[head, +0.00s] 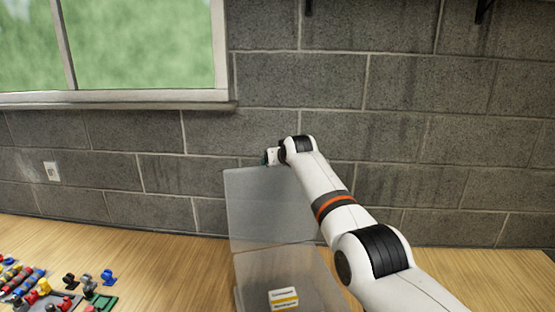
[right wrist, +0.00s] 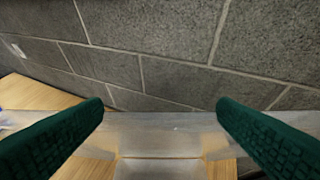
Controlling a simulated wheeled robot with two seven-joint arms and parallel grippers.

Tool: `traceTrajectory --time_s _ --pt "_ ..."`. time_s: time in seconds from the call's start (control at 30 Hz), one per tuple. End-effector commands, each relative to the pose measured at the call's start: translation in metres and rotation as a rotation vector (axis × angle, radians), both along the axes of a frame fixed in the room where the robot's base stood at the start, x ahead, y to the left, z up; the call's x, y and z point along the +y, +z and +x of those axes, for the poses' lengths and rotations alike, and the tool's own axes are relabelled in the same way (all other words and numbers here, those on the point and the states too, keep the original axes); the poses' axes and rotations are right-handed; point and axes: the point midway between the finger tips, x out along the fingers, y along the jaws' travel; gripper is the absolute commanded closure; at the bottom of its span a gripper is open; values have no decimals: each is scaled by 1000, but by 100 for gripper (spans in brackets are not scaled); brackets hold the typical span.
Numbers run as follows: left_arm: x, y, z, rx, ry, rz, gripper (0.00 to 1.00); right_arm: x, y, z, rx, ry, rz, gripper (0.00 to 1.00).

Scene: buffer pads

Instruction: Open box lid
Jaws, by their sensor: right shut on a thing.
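The clear box (head: 318,272) stands on the table, and its translucent lid (head: 255,212) is raised, standing roughly upright at the back of the box. A small white and yellow labelled packet (head: 283,299) shows inside the box. My right gripper (head: 266,158) is at the lid's top edge, mostly hidden behind its own wrist. My left gripper is in neither view.
Several small coloured parts (head: 45,290) lie on the wooden table (head: 170,262) at the left. A grey block wall (head: 300,75) rises close behind the lid. The table between the parts and the box is clear.

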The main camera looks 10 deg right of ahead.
Motion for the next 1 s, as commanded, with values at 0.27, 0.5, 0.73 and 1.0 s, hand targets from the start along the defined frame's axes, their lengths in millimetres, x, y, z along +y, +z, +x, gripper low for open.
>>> traceTrajectory --time_s 0.27,0.5,0.73,1.0 --pt "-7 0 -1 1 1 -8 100 1 -4 -1 12 2 0 59" --pt "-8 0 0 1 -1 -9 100 1 -3 -1 10 2 -1 1" --pt "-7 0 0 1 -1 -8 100 0 -2 0 7 1 0 0" --pt "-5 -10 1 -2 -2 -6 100 -1 0 -5 4 1 0 0"
